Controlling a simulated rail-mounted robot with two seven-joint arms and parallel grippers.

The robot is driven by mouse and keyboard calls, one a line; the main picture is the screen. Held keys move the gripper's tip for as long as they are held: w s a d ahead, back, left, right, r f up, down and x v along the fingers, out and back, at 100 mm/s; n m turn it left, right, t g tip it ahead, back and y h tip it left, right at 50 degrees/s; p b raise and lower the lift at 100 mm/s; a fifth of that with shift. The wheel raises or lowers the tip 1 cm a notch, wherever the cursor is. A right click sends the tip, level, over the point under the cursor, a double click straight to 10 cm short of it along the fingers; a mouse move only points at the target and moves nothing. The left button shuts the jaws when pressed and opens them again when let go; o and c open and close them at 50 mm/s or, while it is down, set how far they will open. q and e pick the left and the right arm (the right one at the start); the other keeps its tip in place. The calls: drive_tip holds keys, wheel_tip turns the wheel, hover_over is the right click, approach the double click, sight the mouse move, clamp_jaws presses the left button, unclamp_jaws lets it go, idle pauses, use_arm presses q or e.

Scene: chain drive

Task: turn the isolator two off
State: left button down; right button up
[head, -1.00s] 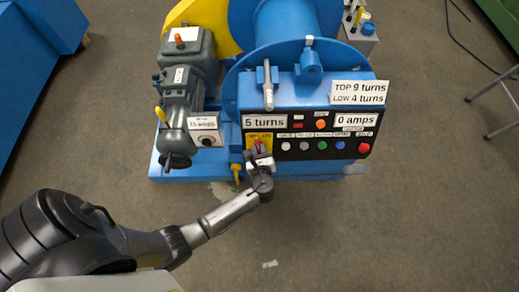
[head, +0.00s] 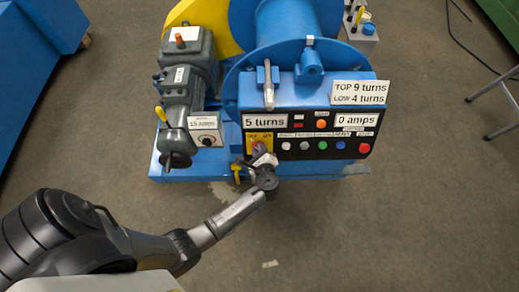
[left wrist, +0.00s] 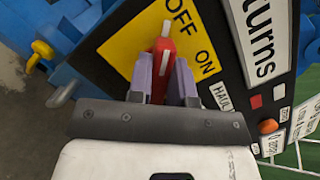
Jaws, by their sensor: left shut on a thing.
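The isolator is a red handle (left wrist: 163,62) with a white tip on a yellow plate (left wrist: 125,42) marked OFF and ON. In the left wrist view the white tip points up, close beside the word OFF and away from ON. In the head view the yellow plate (head: 252,138) sits at the left end of the black panel. My left gripper (left wrist: 162,78) is shut on the red handle, with one purple finger on each side; it also shows in the head view (head: 261,157). The gripper hides the handle's lower part. My right gripper is not in view.
The black panel (head: 290,160) carries several buttons to the right of the isolator, including a red one (head: 364,149). A "5 turns" sign (head: 264,121) stands just above. A yellow tap-like part (head: 237,171) is just left of my gripper. The floor in front is clear.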

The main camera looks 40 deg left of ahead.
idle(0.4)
use_arm(q)
drive_tip(key=c, duration=1)
unclamp_jaws()
drive_tip(key=shift+c, duration=0.2)
drive_tip(key=p+v, duration=0.2)
drive_tip(key=v, duration=1.1)
drive_tip(key=shift+d, duration=0.35)
drive_tip(key=shift+s+r, duration=0.15)
